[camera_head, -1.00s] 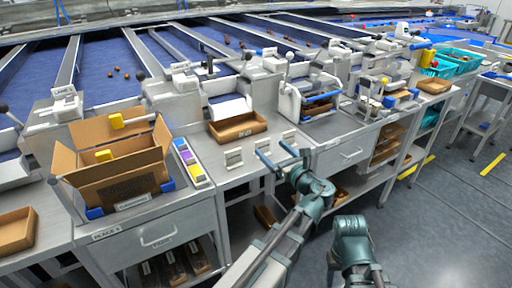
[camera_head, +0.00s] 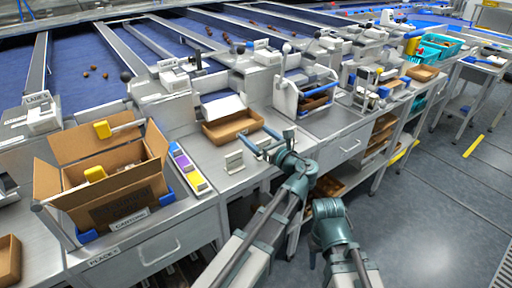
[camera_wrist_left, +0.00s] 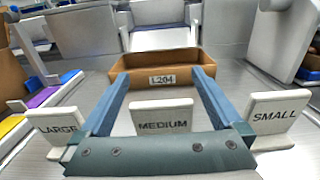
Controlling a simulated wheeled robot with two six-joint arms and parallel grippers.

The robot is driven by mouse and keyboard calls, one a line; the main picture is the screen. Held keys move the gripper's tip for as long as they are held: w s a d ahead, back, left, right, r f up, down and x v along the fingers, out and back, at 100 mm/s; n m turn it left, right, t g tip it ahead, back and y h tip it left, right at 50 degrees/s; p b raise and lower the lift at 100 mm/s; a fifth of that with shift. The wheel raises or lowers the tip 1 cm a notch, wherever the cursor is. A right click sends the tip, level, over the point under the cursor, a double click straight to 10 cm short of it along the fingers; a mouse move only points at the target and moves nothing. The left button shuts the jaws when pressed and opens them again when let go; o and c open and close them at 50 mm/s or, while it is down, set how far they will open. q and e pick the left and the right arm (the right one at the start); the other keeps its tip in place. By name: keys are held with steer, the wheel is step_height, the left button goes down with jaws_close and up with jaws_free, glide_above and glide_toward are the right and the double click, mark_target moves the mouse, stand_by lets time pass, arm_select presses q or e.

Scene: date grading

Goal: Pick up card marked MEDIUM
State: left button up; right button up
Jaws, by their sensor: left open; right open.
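The white card marked MEDIUM (camera_wrist_left: 163,118) stands upright on the bench in the left wrist view, between the two fingers of my left gripper (camera_wrist_left: 162,80). The fingers are open and reach past the card on both sides; I see no contact. The LARGE card (camera_wrist_left: 58,128) stands to the left and the SMALL card (camera_wrist_left: 278,118) to the right. In the head view my left gripper (camera_head: 259,140) is over the card row and largely covers the MEDIUM card; the LARGE card (camera_head: 233,162) shows beside it. My right gripper (camera_head: 328,210) is low in front of the bench, its fingers not clear.
A cardboard tray labelled L204 (camera_wrist_left: 152,65) lies just behind the cards. A large open carton (camera_head: 120,190) and a strip of coloured blocks (camera_head: 190,168) stand to the left. A white handled rack (camera_head: 305,95) stands to the right. Bare bench lies around the cards.

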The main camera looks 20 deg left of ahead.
arm_select(q)
steer(key=shift+s+d+r, duration=0.1)
steer(key=shift+d, duration=0.15)
steer(key=shift+c, duration=0.4)
steer(key=shift+a, duration=0.1)
steer(key=c, duration=1.2)
steer(key=shift+r, duration=0.1)
steer(key=shift+c, duration=0.2)
